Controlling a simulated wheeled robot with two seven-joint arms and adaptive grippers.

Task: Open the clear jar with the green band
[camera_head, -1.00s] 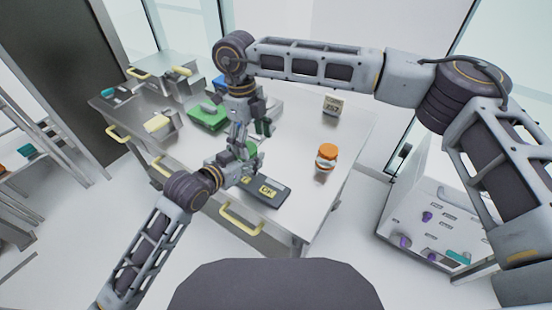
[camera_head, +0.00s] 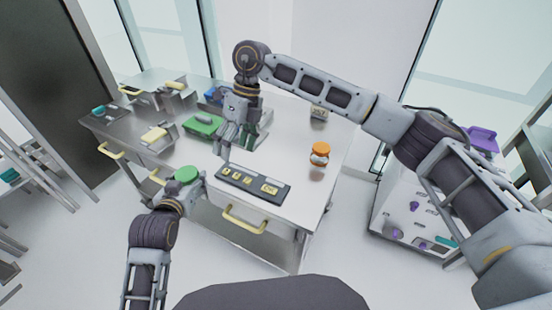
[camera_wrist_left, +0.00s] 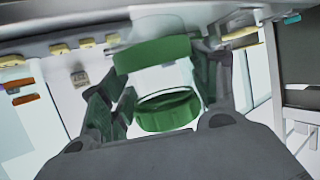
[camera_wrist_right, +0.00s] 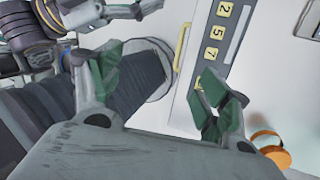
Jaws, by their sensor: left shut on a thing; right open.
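My left gripper (camera_head: 192,181) is shut on the clear jar with green parts, in front of the table's near edge. In the head view only the jar's round green top (camera_head: 186,174) shows clearly. In the left wrist view the clear jar (camera_wrist_left: 160,78) sits between my left fingers, with one green ring (camera_wrist_left: 152,53) above and another (camera_wrist_left: 168,110) below; I cannot tell from this view which is the lid. My right gripper (camera_head: 226,148) is open and empty, to the upper right of the jar; its spread fingers show in the right wrist view (camera_wrist_right: 160,85).
A dark strip with several yellow number tiles (camera_head: 229,173) lies at the table's near edge. A jar with an orange lid (camera_head: 320,148) stands to its right. A green tray (camera_head: 205,124) and a small numbered box (camera_head: 319,112) stand farther back. Yellow drawer handles (camera_head: 244,219) stick out in front.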

